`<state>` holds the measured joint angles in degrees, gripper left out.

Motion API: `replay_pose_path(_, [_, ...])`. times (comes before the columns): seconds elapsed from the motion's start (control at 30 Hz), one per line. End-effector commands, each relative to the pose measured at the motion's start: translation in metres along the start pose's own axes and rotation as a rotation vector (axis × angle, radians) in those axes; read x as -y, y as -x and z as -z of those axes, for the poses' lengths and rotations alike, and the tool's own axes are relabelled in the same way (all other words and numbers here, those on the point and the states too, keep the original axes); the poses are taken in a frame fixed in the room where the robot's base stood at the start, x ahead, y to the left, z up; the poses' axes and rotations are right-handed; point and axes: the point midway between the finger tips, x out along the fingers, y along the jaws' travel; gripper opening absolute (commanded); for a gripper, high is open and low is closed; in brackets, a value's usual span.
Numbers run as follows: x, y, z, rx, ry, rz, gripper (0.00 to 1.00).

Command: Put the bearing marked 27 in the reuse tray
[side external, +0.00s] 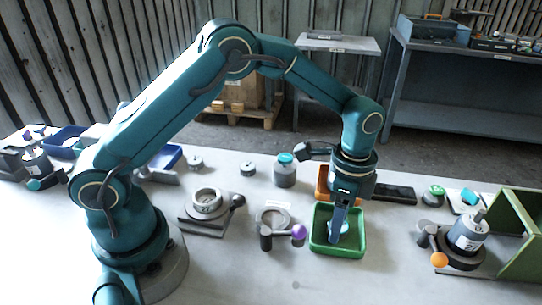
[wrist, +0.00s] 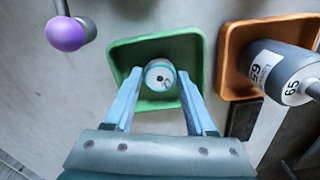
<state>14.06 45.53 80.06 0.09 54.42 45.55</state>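A small round metal part, seemingly a bearing (wrist: 160,77), has a pale face and a teal edge. In the wrist view it shows inside the green tray (wrist: 196,50), between my fingertips. Its mark is too small to read. My gripper (wrist: 161,73) points down into the green tray, which also shows in the side view (side external: 318,245). The fingertips stand on either side of the part, very close to it; I cannot tell whether they touch it. An orange tray (wrist: 229,62) stands to the right, with a grey cylinder (wrist: 278,66) marked 65 in it. I see no tray name.
A purple-knobbed lever fixture (side external: 275,222) is left of the green tray. A ring on a plate (side external: 207,203) stands further left. A teal-capped jar (side external: 285,173) is behind. At the right are an orange-knobbed fixture (side external: 463,245) and a green open box (side external: 518,235).

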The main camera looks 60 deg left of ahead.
Motion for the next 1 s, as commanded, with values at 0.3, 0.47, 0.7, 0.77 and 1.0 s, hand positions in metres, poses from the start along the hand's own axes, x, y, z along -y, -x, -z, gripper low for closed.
replay_pose_path(0.3, [0.0,0.0,0.0,0.0,0.0,0.0,0.78])
replay_pose_path(0.47, [0.001,0.008,0.001,-0.003,0.0,0.003,0.78])
replay_pose_path(0.7, [0.001,0.052,0.001,-0.007,0.0,0.007,0.78])
replay_pose_path(0.77, [0.001,0.066,0.001,-0.006,0.0,0.006,0.78])
replay_pose_path(1.0, [0.001,0.108,0.001,-0.003,0.0,0.004,0.78])
